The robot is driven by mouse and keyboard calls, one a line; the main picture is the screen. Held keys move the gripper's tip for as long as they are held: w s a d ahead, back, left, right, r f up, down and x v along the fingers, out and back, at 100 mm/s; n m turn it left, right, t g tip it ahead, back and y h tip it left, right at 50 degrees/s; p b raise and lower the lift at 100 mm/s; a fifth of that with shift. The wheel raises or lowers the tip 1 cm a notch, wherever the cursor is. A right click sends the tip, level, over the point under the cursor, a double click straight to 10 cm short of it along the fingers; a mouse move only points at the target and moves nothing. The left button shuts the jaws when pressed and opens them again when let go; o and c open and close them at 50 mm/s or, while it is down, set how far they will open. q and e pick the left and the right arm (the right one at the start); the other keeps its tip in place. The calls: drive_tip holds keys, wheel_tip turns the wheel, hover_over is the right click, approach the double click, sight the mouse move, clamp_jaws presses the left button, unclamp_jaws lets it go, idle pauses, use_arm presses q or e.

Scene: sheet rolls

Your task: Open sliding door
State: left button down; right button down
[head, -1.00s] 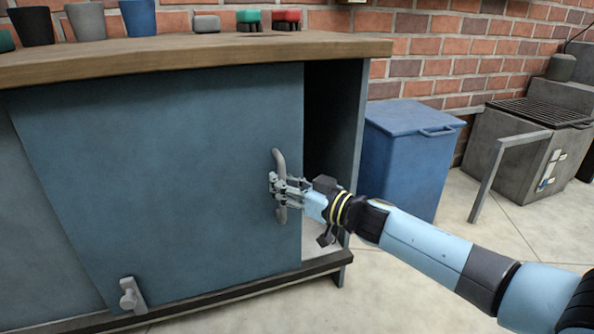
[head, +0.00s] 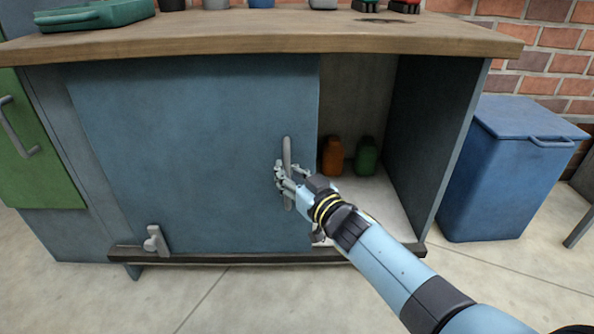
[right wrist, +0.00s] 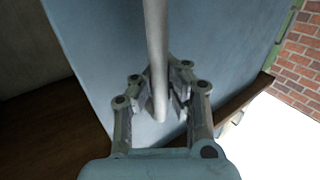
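The blue sliding door (head: 200,150) stands partly open, with a wide gap at its right side. Its grey vertical bar handle (head: 287,150) is near the door's right edge. My right gripper (head: 284,178) is at the handle's lower half with its fingers around it. In the right wrist view the handle (right wrist: 156,50) runs between the two fingers (right wrist: 160,95), which close on it from both sides. My left gripper is not in view.
Inside the opening stand an orange bottle (head: 333,156) and a green bottle (head: 366,157). A grey latch-like piece (head: 155,241) sits at the door's lower left. A green panel with a handle (head: 35,150) is at the left. A blue bin (head: 510,165) stands right of the cabinet.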

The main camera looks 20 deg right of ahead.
drive_tip(key=shift+s+a+f, duration=0.2)
drive_tip(key=shift+s+f, duration=0.05)
drive_tip(key=shift+f, duration=0.1)
drive_tip(key=c, duration=1.4)
unclamp_jaws()
drive_tip(key=shift+r, duration=0.2)
drive_tip(key=shift+c, duration=0.2)
drive_tip(key=shift+o, duration=0.8)
drive_tip(key=shift+d, duration=0.1)
drive_tip(key=shift+r, duration=0.1)
drive_tip(key=shift+s+d, duration=0.15)
drive_tip(key=shift+s, duration=0.1)
drive_tip(key=v, duration=1.1)
drive_tip(key=shift+s, duration=0.2)
